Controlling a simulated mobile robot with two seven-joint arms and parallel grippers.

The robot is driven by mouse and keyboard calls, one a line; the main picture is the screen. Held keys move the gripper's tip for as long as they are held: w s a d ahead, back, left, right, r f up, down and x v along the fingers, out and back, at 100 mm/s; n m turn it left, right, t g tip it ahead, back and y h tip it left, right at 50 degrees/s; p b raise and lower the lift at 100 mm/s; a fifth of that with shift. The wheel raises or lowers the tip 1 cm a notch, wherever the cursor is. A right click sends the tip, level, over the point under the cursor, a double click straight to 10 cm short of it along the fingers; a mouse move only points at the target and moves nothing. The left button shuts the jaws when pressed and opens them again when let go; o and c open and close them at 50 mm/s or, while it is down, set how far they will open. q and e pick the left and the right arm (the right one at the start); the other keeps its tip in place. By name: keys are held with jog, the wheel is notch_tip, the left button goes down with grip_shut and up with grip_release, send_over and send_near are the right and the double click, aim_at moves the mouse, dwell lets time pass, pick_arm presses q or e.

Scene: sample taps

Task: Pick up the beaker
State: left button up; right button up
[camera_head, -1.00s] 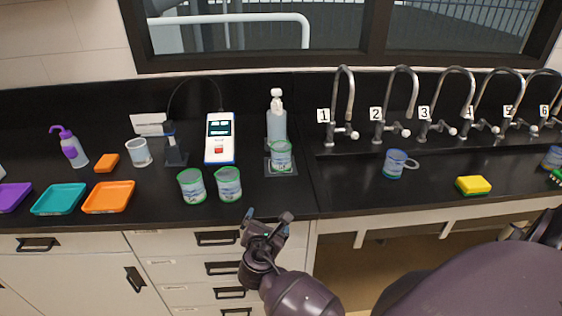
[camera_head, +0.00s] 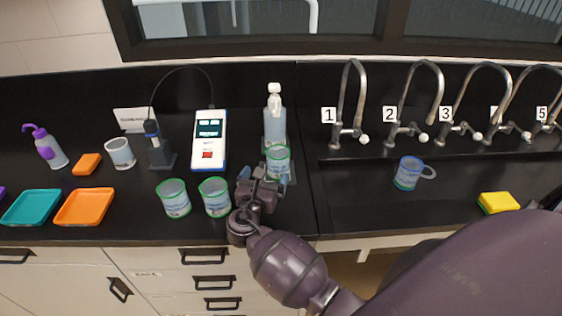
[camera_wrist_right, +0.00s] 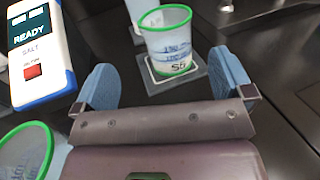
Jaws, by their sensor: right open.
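A clear beaker with a green rim, labelled S5 (camera_head: 278,160), stands upright on a small dark plate in front of a pump bottle. In the right wrist view the green-rimmed beaker (camera_wrist_right: 167,42) is ahead, between the directions of the two fingers but beyond their tips. My right gripper (camera_head: 260,176) is open and empty, just in front of this beaker; its blue fingers also show in the wrist view (camera_wrist_right: 164,70). Two more green-rimmed beakers stand to the left, one nearer (camera_head: 215,198) and one farther left (camera_head: 173,198). My left gripper is not in view.
A salt meter (camera_head: 208,140), probe stand (camera_head: 157,148), white-rimmed cup (camera_head: 120,153), orange tray (camera_head: 84,207) and teal tray (camera_head: 31,207) are on the left. A blue-rimmed cup (camera_head: 407,174), yellow sponge (camera_head: 499,202) and numbered taps (camera_head: 349,131) are on the right.

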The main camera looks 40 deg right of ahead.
aim_at(281, 147)
jog(key=x, duration=0.4)
jog(key=shift+r, duration=0.1)
jog(key=shift+s+d+p+x, duration=0.15)
jog(key=shift+p+x, duration=0.05)
jog(key=shift+x, duration=1.45)
jog(key=shift+s+d+p+x, duration=0.1)
jog(key=shift+s+p+x, duration=0.1)
jog(key=shift+x, duration=1.45)
jog(key=c, duration=1.3)
jog(key=shift+r, duration=0.1)
